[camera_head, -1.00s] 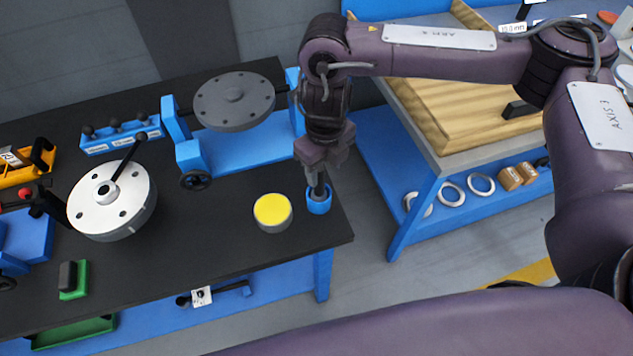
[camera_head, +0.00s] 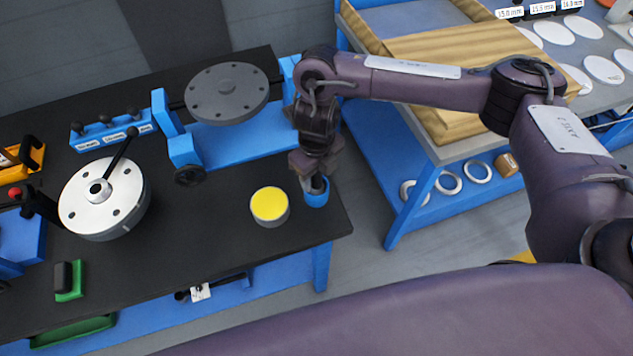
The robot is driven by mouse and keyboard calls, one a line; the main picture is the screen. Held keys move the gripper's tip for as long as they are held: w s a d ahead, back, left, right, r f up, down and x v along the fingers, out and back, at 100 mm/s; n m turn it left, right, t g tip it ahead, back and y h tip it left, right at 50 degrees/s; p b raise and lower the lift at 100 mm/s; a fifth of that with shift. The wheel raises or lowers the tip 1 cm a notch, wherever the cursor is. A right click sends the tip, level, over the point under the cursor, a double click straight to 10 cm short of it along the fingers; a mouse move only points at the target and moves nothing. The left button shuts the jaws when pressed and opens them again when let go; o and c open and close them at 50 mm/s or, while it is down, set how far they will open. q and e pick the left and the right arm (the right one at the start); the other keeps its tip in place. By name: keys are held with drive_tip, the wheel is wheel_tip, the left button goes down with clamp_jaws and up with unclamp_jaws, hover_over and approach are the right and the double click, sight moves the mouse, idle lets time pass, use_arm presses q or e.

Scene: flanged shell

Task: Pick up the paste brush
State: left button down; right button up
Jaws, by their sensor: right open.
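A small blue cup (camera_head: 317,196) stands at the right front corner of the black bench. The paste brush is not clearly visible; a dark upright piece in the cup may be its handle, mostly hidden by my gripper. My right gripper (camera_head: 316,180) points down directly over the cup, its fingers at the height of the cup's rim. It is open, and I cannot tell whether the fingers touch anything. My left gripper is not in view.
A yellow-topped round tin (camera_head: 270,205) stands just left of the cup. A blue fixture with a grey flanged disc (camera_head: 227,92) is behind it. A silver flanged part (camera_head: 103,198) is at left. A blue-framed table with wooden boards (camera_head: 450,60) stands right, across a gap.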

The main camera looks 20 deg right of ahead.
clamp_jaws()
drive_tip(key=shift+w+r, duration=0.1)
drive_tip(key=shift+r, duration=0.05)
wheel_tip(320, 180, up, 20)
drive_tip(key=p, duration=0.1)
idle(0.7)
